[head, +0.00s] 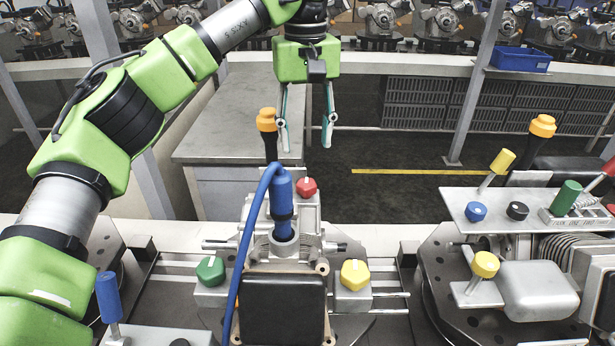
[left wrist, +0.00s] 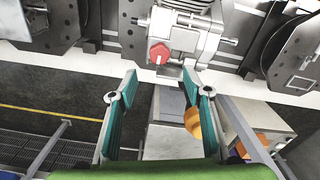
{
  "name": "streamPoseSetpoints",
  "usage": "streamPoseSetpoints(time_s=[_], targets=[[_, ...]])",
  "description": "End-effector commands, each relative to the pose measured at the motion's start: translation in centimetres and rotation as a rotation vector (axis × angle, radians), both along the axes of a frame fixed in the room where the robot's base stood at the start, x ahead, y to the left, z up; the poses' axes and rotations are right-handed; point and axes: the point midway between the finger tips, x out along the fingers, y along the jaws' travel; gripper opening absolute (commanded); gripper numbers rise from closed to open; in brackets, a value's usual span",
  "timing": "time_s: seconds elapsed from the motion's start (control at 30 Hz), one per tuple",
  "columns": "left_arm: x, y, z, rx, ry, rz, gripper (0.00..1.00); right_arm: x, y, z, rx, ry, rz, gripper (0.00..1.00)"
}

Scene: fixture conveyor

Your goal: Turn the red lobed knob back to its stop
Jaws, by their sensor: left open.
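The red lobed knob (head: 306,187) sits on the back of the middle fixture, behind the blue cylinder. In the left wrist view the red knob (left wrist: 159,53) shows on the grey housing, above and between my fingertips, with a small white mark. My left gripper (head: 306,135) hangs pointing down behind and above the knob in the head view. Its fingers are apart with nothing between them. In the left wrist view the open left gripper (left wrist: 152,94) is clear of the knob. My right gripper is not in view.
A blue cylinder (head: 282,192) with a blue hose stands in front of the red knob. A green knob (head: 210,271) and a yellow knob (head: 355,274) flank the fixture. An orange-topped post (head: 267,121) stands just left of my left gripper. The fixture at right carries several coloured knobs and levers.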

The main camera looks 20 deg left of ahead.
Motion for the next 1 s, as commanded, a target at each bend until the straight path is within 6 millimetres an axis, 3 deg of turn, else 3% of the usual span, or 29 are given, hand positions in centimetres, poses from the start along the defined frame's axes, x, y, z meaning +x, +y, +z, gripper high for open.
streamPoseSetpoints(time_s=[0.1,0.23,0.37,0.5,0.63,0.93,1.0], targets=[[-0.1,0.1,-2.6,0.003,0.006,0.000,0.45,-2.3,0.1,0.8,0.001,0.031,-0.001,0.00],[-0.1,0.1,-5.4,0.003,0.006,0.000,0.45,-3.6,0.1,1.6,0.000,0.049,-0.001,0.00],[-0.1,0.1,-7.6,0.002,0.004,0.001,0.45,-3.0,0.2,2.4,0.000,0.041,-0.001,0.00],[0.0,0.1,-9.4,0.003,0.003,0.001,0.45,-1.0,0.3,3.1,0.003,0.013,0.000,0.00],[0.0,0.0,-10.3,0.002,0.000,0.001,0.45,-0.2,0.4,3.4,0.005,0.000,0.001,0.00],[0.0,0.0,-10.6,0.002,0.000,0.001,0.45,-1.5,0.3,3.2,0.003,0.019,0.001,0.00],[0.0,0.0,-10.6,0.002,0.000,0.001,0.27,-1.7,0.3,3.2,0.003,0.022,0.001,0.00]])
